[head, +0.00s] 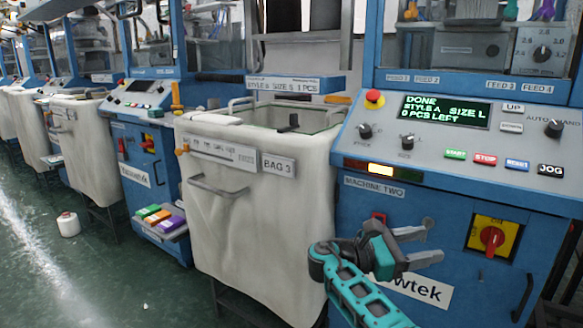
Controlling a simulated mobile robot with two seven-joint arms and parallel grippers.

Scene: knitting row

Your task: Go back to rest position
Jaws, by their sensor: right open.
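My right gripper (418,246) is open and empty. It is in front of the lower blue front of machine two (360,222), beside the yellow switch plate with a red rotary switch (491,237). Its fingers point to the right. My teal right arm comes in from the bottom. My left gripper is not in view. The control panel above has a lit screen (446,111) reading DONE, STYLE A, SIZE L, 0 PCS LEFT. An amber lamp glows on the panel's left edge.
A white bag bin labelled BAG 3 (240,215) stands left of machine two. A red emergency button (374,98) and several knobs and push buttons sit on the panel. More machines line the left. A yarn cone (68,224) stands on the green floor (100,285), which is mostly clear.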

